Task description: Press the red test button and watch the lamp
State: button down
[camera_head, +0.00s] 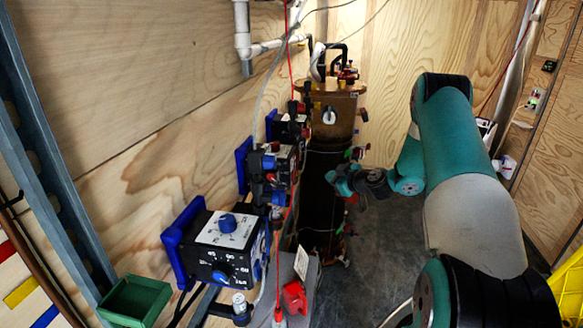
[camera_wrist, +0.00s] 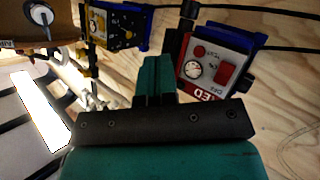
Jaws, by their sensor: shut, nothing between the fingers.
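In the wrist view a grey-faced control box on a blue wall mount (camera_wrist: 243,45) carries a small round red button (camera_wrist: 199,51), a red rocker switch (camera_wrist: 226,75) and a round white dial or lamp (camera_wrist: 193,71). I cannot tell which, or whether it is lit. Lettering beside the button is too small to read surely. My gripper (camera_wrist: 153,68) is shut and empty, with its teal fingers to the left of the box and apart from the button. In the head view my gripper (camera_head: 332,178) is right of the wall-mounted boxes.
A black box with a blue knob (camera_head: 227,223) is nearest on the left wall. Another box with red and blue parts (camera_head: 268,165) is behind it. A dark tank (camera_head: 327,110) stands at the back. A green tray (camera_head: 136,301) is front left. Grey floor (camera_head: 365,260) is clear.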

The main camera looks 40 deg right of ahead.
jog(key=shift+s+d+f+n, duration=0.15)
jog(key=shift+d+f+n, duration=0.15)
jog(key=shift+d+f, duration=0.35)
jog(key=shift+r, duration=0.15)
jog(key=w+a+p, duration=0.2)
jog(key=w+a, duration=0.3)
jog(key=w, duration=0.1)
jog(key=shift+w+a, duration=0.25)
jog(key=shift+a, duration=0.15)
jog(key=shift+w+a, duration=0.1)
dwell(1.6)
jog(key=shift+w+a, duration=0.2)
jog(key=shift+w, duration=0.05)
